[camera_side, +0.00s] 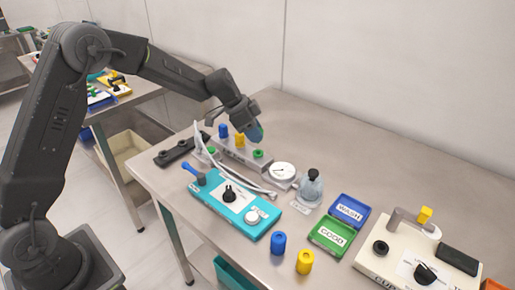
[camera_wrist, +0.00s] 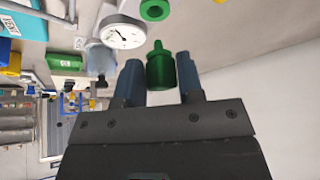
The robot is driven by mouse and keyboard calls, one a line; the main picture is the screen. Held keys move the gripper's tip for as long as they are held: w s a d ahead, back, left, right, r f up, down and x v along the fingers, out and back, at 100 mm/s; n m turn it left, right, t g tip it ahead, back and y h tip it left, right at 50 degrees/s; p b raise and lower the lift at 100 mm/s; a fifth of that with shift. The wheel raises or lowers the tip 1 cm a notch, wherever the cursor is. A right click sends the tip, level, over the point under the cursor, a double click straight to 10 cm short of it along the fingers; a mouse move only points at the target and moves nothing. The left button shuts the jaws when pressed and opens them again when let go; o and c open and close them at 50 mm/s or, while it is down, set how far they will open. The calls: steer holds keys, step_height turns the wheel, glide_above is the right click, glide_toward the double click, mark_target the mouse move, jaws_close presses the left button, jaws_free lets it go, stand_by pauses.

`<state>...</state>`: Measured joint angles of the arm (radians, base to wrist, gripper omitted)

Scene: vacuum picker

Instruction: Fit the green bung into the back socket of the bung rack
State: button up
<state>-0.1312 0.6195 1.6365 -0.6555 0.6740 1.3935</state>
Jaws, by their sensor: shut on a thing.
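My gripper (camera_wrist: 160,88) is shut on the green bung (camera_wrist: 160,68), which sits between its blue fingers with its narrow tip pointing away from the palm.
A pale curved tube (camera_side: 235,178) runs in front. A teal panel (camera_side: 233,203), green tray (camera_side: 332,236) and blue tray (camera_side: 349,211) stand nearer. The table behind the gauge is clear.

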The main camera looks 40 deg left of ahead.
steer(key=r, duration=0.2)
glide_above(203, 134)
steer(key=a, duration=0.2)
steer(key=f, duration=0.2)
steer(key=s+f, duration=0.1)
steer(key=f, duration=0.2)
steer(key=shift+a+f, duration=0.1)
steer(key=shift+a, duration=0.05)
steer(key=shift+f, duration=0.55)
steer(key=o, duration=0.4)
steer(key=c, duration=0.4)
steer(key=shift+f, duration=1.2)
